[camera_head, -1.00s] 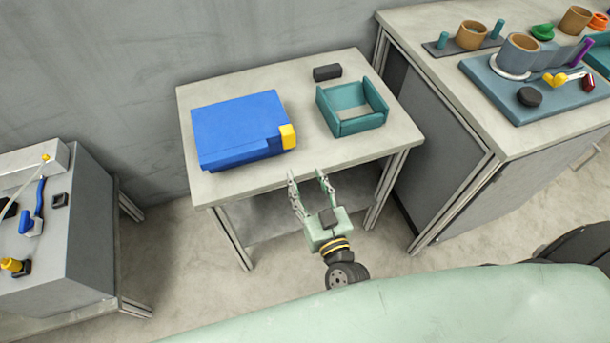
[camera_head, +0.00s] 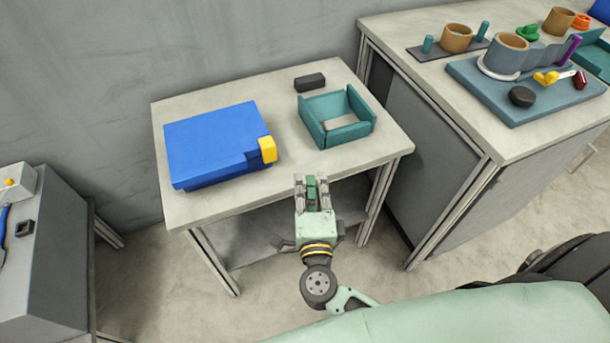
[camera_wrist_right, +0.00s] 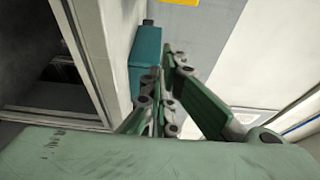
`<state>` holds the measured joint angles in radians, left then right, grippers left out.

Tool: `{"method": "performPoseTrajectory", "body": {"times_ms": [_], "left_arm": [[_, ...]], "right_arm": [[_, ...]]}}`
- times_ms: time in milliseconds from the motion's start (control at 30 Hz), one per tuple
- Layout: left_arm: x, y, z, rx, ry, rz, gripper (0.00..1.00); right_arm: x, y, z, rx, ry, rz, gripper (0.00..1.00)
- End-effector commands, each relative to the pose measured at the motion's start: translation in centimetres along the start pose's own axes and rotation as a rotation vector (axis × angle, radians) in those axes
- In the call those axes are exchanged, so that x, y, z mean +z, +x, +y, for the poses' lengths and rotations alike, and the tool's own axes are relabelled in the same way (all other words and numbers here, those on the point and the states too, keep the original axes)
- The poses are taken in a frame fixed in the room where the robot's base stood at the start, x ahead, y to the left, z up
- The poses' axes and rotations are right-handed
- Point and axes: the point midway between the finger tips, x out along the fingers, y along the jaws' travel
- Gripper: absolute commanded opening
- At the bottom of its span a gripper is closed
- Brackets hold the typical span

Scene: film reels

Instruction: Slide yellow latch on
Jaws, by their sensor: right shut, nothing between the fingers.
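The blue case (camera_head: 212,138) lies flat on the left part of the small table. The yellow latch (camera_head: 267,149) sits at the case's right edge, near its front corner. My right gripper (camera_head: 312,180) is at the table's front edge, to the right of and nearer than the latch, apart from it. Its fingers are together and empty. In the right wrist view the green fingers (camera_wrist_right: 165,88) come together in front of a teal surface (camera_wrist_right: 146,58). A yellow patch (camera_wrist_right: 178,2) is cut off at the top edge there. My left gripper is not in view.
A teal open box (camera_head: 337,118) stands right of the case, with a small black block (camera_head: 310,82) behind it. The table strip (camera_head: 285,115) between case and box is clear. A workbench (camera_head: 440,75) with cups and a blue-grey board stands to the right.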

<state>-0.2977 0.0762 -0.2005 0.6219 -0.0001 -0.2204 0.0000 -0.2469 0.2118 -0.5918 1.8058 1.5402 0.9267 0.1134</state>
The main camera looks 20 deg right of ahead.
Motion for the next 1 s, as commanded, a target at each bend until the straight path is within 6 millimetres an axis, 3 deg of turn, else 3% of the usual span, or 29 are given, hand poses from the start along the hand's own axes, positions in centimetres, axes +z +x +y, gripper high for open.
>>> {"method": "performPoseTrajectory", "body": {"times_ms": [400, 633, 1000], "left_arm": [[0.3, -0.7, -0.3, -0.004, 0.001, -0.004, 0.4], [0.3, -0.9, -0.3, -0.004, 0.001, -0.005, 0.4], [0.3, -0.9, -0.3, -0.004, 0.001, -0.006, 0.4]], "right_arm": [[-0.1, 8.8, -0.3, -0.005, -0.006, 0.001, 0.0], [3.1, 7.5, -0.1, -0.001, -0.004, -0.002, 0.0], [3.8, 7.2, -0.1, -0.001, -0.006, -0.001, 0.0]]}}
